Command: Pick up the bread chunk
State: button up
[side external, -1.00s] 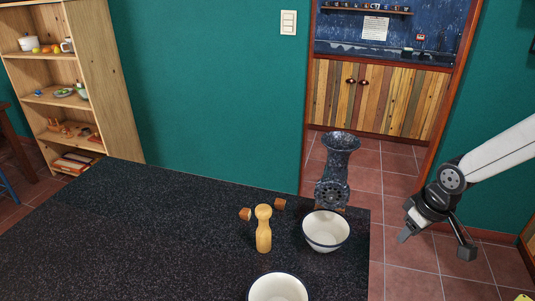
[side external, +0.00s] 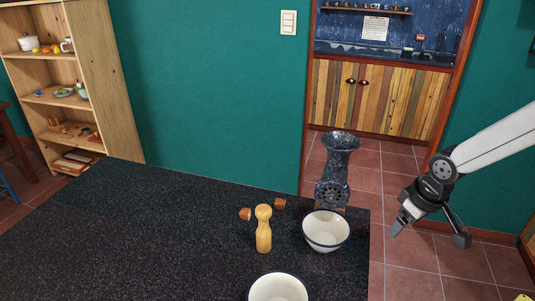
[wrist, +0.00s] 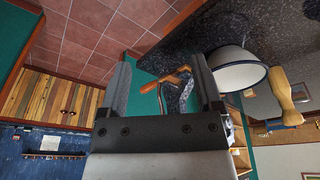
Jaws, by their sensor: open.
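Two small brown bread chunks lie on the dark speckled table in the side external view. One bread chunk (side external: 245,214) is just left of the wooden mill, and the other bread chunk (side external: 279,204) is behind it to the right. My gripper (side external: 430,232) is open and empty, off the table's right edge and well to the right of both chunks. In the wrist view my gripper (wrist: 160,60) shows its two fingers spread apart with nothing held. I cannot make out a bread chunk clearly in the wrist view.
Another bowl (side external: 278,289) is at the front. The table's left part (side external: 130,230) is clear.

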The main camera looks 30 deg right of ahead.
jog(key=w+d+r+n+h, duration=0.2)
jog(key=w+d+r, duration=0.1)
jog(key=w, duration=0.4)
jog(key=w+d+r+n+h, duration=0.1)
jog(key=w+d+r, duration=0.1)
jog(key=w+r, duration=0.35)
jog(key=w+d+r+n+h, duration=0.1)
jog(key=w+d+n+h, duration=0.15)
jog(key=w, duration=0.55)
jog(key=w+a+r+n+t, duration=0.2)
jog(key=w+a+t, duration=0.2)
jog(key=w, duration=0.6)
jog(key=w+a+f+n+t+y, duration=0.1)
jog(key=w+a+t, duration=0.1)
jog(key=w+a, duration=0.45)
jog(key=w+a+f+n+t+y, duration=0.1)
jog(key=w+a+f+y, duration=0.15)
jog(key=a, duration=0.65)
jog(key=m+g+y, duration=0.3)
jog(key=m+g, duration=0.6)
jog(key=m, duration=1)
send_near(279, 209)
jog(key=shift+w+a+f, duration=0.1)
jog(key=shift+w+f, duration=0.05)
jog(key=shift+f, duration=1.65)
jog(key=shift+w+a+f, duration=0.1)
jog(key=shift+a+f, duration=0.05)
jog(key=shift+f, duration=1.65)
